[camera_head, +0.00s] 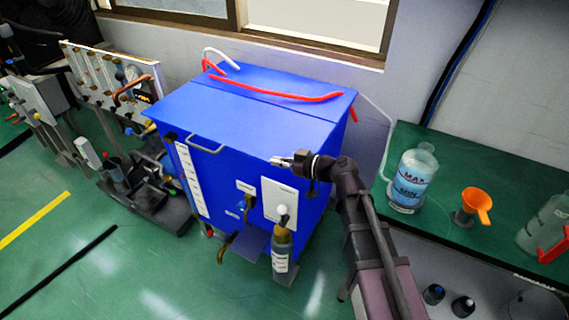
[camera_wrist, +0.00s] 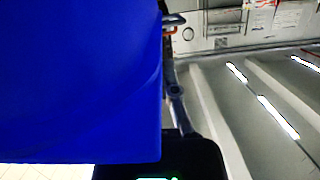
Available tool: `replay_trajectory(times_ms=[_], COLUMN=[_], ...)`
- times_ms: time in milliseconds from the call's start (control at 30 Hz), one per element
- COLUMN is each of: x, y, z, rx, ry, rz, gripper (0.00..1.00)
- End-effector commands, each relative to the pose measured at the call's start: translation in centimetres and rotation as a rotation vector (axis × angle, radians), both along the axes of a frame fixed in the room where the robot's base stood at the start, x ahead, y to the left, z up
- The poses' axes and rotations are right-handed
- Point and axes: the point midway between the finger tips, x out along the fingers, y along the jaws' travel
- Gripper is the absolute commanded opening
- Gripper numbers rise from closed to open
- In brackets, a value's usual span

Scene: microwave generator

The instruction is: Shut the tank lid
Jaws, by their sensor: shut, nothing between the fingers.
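The blue tank (camera_head: 230,195) stands against the wall under the window in the head view. Its blue lid (camera_head: 245,112) lies flat over the front part of the top, with a seam behind it and a grey handle (camera_head: 207,147) at the front edge. I cannot tell whether a small gap is left under it. My gripper (camera_head: 275,161) is shut and empty, at the tank's upper front edge, right of the handle. I cannot tell if it touches. In the wrist view a blue surface (camera_wrist: 80,80) fills the left half, very close; the fingertips are not clear.
Red tubing (camera_head: 280,96) lies on the tank top. A bottle (camera_head: 282,250) stands at the tank's front. At right, a green bench (camera_head: 450,160) holds a clear bottle (camera_head: 412,180) and an orange funnel (camera_head: 477,203). A flowmeter rack (camera_head: 110,75) stands at left. The floor in front is open.

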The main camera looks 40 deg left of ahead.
Motion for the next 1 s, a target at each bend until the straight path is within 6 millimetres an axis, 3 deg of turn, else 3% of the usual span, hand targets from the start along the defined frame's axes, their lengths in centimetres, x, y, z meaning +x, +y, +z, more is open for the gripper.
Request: replay_trajectory(times_ms=[567,1000], x=[-0.2,-0.1], y=[0.1,0.0], z=[0.0,2.8], rx=[-0.006,-0.001], ry=[-0.003,-0.002], rz=[0.006,0.004], gripper=[0.0,0.0])
